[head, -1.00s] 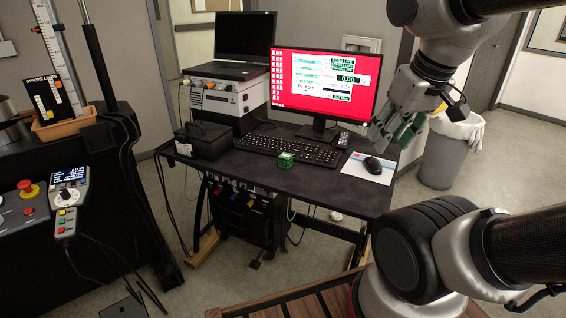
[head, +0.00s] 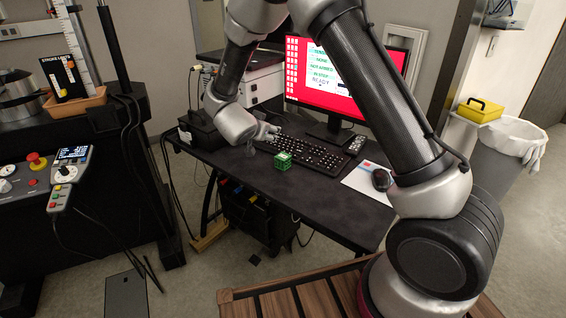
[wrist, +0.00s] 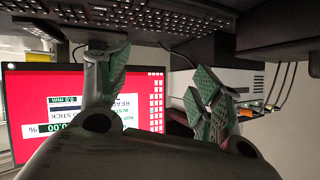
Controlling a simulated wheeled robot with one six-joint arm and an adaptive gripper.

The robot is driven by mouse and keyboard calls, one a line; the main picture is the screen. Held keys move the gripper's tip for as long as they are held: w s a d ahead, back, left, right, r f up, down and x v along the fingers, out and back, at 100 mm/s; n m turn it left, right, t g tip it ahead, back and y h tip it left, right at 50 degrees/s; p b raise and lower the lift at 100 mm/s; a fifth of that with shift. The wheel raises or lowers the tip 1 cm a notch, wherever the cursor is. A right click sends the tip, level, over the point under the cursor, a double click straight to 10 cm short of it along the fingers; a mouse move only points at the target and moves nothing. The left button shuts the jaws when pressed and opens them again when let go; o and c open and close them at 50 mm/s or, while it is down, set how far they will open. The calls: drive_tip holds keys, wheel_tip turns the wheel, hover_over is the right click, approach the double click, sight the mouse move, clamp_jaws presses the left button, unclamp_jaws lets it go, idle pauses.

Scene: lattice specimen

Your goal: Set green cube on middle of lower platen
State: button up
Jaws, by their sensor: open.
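The green cube (head: 283,161) sits on the black desk, in front of the keyboard. My gripper (head: 264,138) is just behind and left of the cube in the head view, with a small gap between them in the picture; its height above the desk is hard to judge. In the wrist view my gripper (wrist: 160,95) is open, its green-padded fingers apart with nothing between them but the screen behind. I cannot make out the cube there. A silver round metal part (head: 17,95) shows on the test machine at the left edge; I cannot tell whether it is the lower platen.
The desk (head: 330,205) holds a keyboard (head: 312,155), a monitor (head: 330,70), a mouse (head: 381,180) and a black box (head: 200,130). A control panel with a red button (head: 36,160) and a handheld pendant (head: 66,175) stand at left. Floor shows between machine and desk.

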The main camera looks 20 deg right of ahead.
sight(280, 158)
drive_tip(key=s+f+g+h, duration=0.1)
drive_tip(key=s+f, duration=0.1)
drive_tip(key=f, duration=0.1)
drive_tip(key=s+f+m+h, duration=0.1)
drive_tip(key=s+f+h, duration=0.1)
drive_tip(key=f, duration=0.1)
drive_tip(key=s+f+g+h, duration=0.1)
drive_tip(key=s+f, duration=0.1)
drive_tip(key=f, duration=0.1)
drive_tip(key=shift+s+d+g+h, duration=0.1)
drive_tip(key=shift+d+g+h, duration=0.1)
drive_tip(key=shift+g+h, duration=0.15)
drive_tip(key=shift+d+f, duration=0.2)
drive_tip(key=shift+d, duration=0.1)
drive_tip(key=shift+w+d+f, duration=0.15)
drive_tip(key=shift+w+d, duration=0.2)
drive_tip(key=shift+d, duration=0.1)
drive_tip(key=x, duration=0.5)
drive_tip(key=shift+w+d, duration=0.2)
drive_tip(key=shift+w, duration=0.25)
drive_tip(key=c, duration=1.1)
